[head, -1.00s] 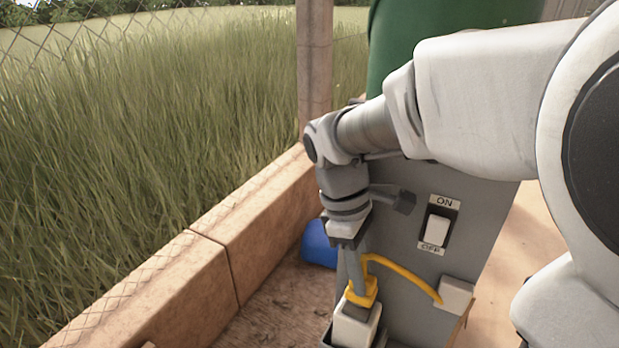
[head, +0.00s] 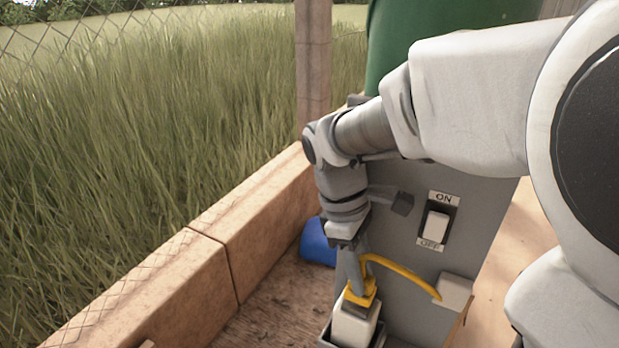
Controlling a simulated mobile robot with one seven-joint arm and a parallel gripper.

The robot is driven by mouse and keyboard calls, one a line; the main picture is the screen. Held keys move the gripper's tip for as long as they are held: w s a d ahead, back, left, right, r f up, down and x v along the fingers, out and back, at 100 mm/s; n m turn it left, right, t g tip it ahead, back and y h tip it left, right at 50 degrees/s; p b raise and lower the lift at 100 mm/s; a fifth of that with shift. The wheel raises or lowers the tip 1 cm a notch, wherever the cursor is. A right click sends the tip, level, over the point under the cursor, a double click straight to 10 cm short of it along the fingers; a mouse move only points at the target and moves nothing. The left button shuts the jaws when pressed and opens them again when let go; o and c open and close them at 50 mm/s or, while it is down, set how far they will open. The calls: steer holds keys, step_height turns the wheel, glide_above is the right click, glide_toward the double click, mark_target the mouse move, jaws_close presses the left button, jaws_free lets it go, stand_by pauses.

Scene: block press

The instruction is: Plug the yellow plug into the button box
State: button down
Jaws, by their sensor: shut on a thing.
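The yellow plug (head: 361,292) is at the lower middle of the head view, with a yellow cable (head: 405,273) running from it to a pale block (head: 454,291) on the grey box's face. My gripper (head: 356,284) points down and is shut on the plug. The plug sits right at the top of a white block (head: 354,323) in a dark grey holder; I cannot tell whether it is inserted. The grey button box (head: 400,238) carries an ON/OFF switch (head: 436,226). My fingers hide part of the plug.
A wooden post (head: 314,70) stands behind. A blue object (head: 318,243) lies between the wall and the box. A green barrel (head: 440,28) stands behind the box.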

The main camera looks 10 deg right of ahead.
steer(key=shift+f, duration=0.2)
steer(key=c, duration=0.5)
jaws_free()
steer(key=p+v, duration=0.1)
steer(key=v, duration=1.6)
steer(key=shift+w+a+r, duration=0.1)
steer(key=shift+a+r, duration=0.05)
steer(key=shift+r, duration=0.05)
